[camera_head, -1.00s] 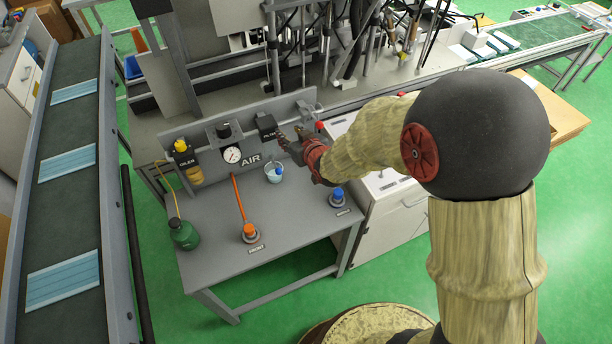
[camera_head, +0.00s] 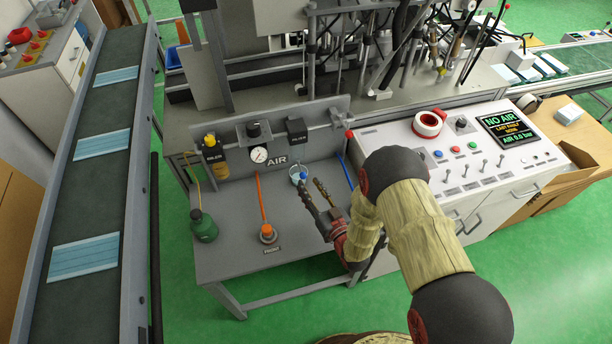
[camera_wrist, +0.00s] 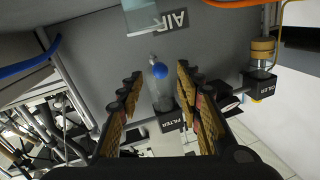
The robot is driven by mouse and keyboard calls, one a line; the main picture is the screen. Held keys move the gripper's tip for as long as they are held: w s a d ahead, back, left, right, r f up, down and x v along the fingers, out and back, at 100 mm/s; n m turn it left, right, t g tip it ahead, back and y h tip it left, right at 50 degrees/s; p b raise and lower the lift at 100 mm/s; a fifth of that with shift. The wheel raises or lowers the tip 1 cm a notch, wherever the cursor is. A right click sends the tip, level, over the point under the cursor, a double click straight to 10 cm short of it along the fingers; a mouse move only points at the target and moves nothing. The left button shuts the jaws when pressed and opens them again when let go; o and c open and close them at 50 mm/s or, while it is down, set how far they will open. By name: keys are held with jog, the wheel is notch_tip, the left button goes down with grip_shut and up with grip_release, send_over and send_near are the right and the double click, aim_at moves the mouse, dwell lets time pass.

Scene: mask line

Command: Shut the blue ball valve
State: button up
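My gripper (camera_head: 311,187) is open and empty above the right part of the grey bench (camera_head: 228,260). In the wrist view its two fingers (camera_wrist: 158,82) stand apart, with the clear filter bowl and its blue end (camera_wrist: 160,70) beyond and between them. I cannot tell the distance. A blue hose (camera_head: 345,170) runs down behind my gripper; it also shows in the wrist view (camera_wrist: 28,64). The blue-topped fitting on the bench's right side, seen earlier, is now hidden behind my gripper and arm. An orange-topped fitting (camera_head: 267,232) with an orange hose stands to the left.
A green bottle (camera_head: 203,225) stands at left. The console (camera_head: 455,190) is at right; its screen (camera_head: 507,130) reads NO AIR, 0.0 bar.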

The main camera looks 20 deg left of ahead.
aim_at(303, 176)
jog(key=shift+b+x, duration=0.45)
jog(key=shift+x, duration=2.25)
jog(key=shift+c, duration=1.4)
grip_shut()
